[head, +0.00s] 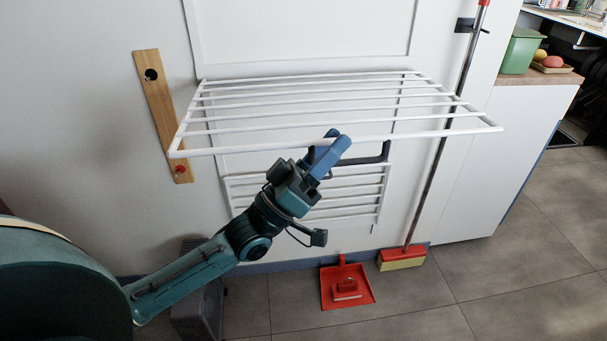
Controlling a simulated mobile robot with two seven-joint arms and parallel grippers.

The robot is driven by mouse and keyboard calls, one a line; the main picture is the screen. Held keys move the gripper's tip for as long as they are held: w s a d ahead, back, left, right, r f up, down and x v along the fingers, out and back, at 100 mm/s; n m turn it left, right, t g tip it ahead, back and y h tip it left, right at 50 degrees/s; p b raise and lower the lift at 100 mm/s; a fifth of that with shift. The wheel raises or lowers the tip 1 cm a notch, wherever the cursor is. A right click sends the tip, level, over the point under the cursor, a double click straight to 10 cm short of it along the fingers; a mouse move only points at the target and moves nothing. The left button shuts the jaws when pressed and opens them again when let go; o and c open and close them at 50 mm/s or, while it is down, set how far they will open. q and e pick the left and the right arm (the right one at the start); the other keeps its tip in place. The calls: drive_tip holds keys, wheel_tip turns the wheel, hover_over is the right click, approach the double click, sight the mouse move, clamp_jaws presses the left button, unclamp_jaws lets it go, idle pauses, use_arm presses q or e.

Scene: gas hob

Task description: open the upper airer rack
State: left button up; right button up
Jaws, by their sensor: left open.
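The upper airer rack (290,116), a white frame with several bars, stands out from the wall, roughly level. The lower airer rack (350,199) hangs folded flat against the wall panel below it. My left gripper (336,147) is open at the front bar of the upper rack, near its middle. Its blue fingers overlap the bar in the picture; I cannot tell whether they touch it. My right gripper is not in view.
A broom (403,252) leans upright on the right, its handle passing behind the rack's right end. A red dustpan (346,284) lies on the floor below. A wooden board (161,108) is on the wall at left. A white cabinet (500,160) stands at right.

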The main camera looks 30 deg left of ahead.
use_arm(q)
drive_tip(key=v, duration=0.7)
drive_tip(key=shift+s, duration=0.5)
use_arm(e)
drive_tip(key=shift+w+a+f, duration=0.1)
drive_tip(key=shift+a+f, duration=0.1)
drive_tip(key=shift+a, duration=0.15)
use_arm(q)
drive_tip(key=shift+a, duration=0.15)
